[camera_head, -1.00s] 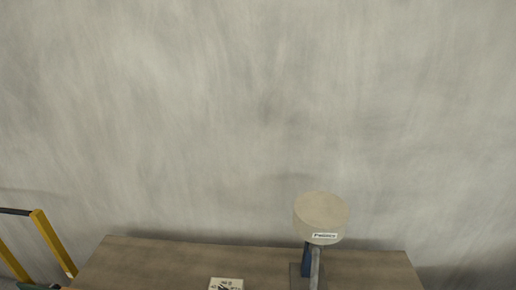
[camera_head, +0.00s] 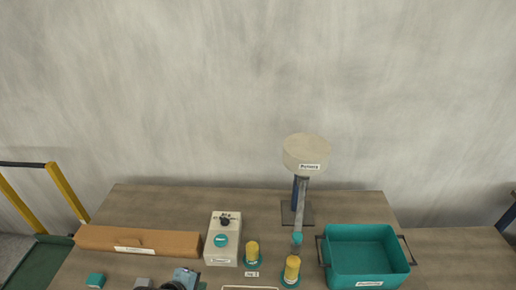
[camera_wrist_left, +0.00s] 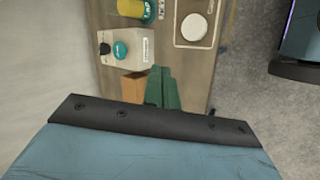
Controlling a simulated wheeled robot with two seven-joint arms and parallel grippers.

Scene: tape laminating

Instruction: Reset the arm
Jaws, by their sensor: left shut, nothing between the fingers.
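My left gripper (camera_wrist_left: 160,88) shows in the left wrist view as two dark green fingers pressed together and empty. They point over the table (camera_wrist_left: 190,75), near the wooden box (camera_wrist_left: 132,86) and the control box (camera_wrist_left: 125,48). In the head view, dark and blue-grey parts at the bottom edge, left of centre, look like my left arm; its fingers cannot be made out there. My right gripper is in neither view.
On the table stand a brown long box (camera_head: 140,241), a white control box with a teal button (camera_head: 223,240), two yellow cylinders on teal bases (camera_head: 252,253), a lamp-like post with a round beige head (camera_head: 306,153) and a teal bin (camera_head: 366,252). Small items sit at the front left.

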